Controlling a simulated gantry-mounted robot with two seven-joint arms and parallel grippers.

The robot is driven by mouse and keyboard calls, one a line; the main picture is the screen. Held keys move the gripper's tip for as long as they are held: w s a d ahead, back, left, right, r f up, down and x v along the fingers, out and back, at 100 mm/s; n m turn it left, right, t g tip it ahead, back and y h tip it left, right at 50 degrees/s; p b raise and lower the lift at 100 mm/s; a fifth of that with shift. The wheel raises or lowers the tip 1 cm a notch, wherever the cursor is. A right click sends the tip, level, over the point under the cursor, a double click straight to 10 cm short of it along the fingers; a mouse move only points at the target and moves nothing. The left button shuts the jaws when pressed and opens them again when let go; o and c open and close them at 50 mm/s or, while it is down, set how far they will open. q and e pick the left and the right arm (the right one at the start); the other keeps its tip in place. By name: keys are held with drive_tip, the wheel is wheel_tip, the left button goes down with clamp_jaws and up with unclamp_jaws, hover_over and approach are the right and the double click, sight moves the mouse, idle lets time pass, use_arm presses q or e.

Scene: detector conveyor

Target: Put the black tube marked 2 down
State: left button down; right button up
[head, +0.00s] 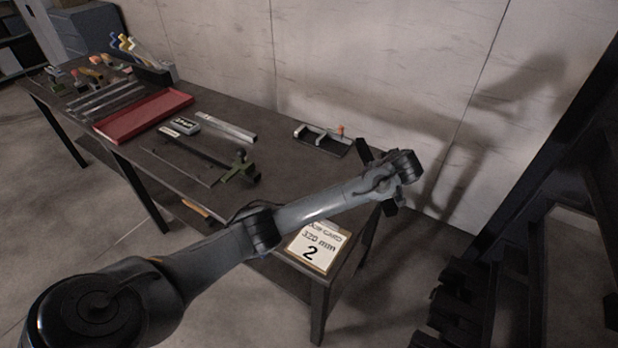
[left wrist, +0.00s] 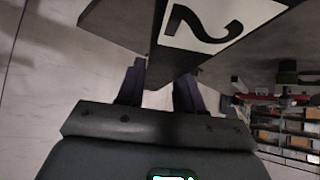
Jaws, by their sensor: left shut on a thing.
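My right gripper is not in view.
A dark rack (head: 590,190) stands right.

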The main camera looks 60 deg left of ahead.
use_arm(q)
drive_tip(key=shift+n+g, duration=0.3)
drive_tip(key=shift+n, duration=0.1)
drive_tip(key=s+a+f, duration=0.2)
drive_tip(key=a, duration=0.1)
drive_tip(key=s+a+f+b, duration=0.1)
drive_tip(key=s+a+f, duration=0.1)
drive_tip(key=a, duration=0.2)
drive_tip(key=s+a+f, duration=0.2)
drive_tip(key=s+a, duration=0.1)
drive_tip(key=a, duration=0.1)
drive_tip(key=shift+f, duration=0.1)
drive_tip(key=shift+f+b, duration=0.75)
drive_tip(key=shift+f, duration=1.25)
drive_tip(key=shift+f, duration=0.1)
drive_tip(key=c, duration=0.7)
unclamp_jaws()
